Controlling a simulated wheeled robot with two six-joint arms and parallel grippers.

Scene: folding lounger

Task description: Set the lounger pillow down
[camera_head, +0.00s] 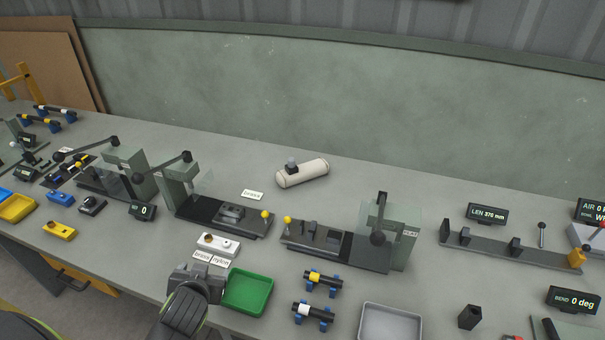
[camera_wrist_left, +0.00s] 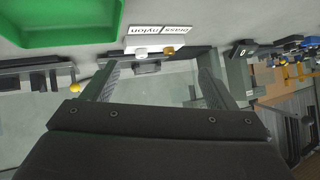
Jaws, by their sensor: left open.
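The lounger pillow (camera_head: 308,172), a cream roll with a small dark grey block on its left part, lies on the bench near the back wall. My left gripper (camera_head: 197,270) is over the front of the bench, just left of the green tray and well apart from the pillow. In the left wrist view its two fingers (camera_wrist_left: 158,82) are spread with nothing held between them. The pillow does not show in that view. My right gripper is not in view.
A green tray (camera_head: 247,291) and a white block with brass and nylon labels (camera_head: 218,244) are close to my left gripper. Lever presses (camera_head: 225,215) stand between it and the pillow. A grey tray (camera_head: 390,322) is at the front. The bench around the pillow is mostly clear.

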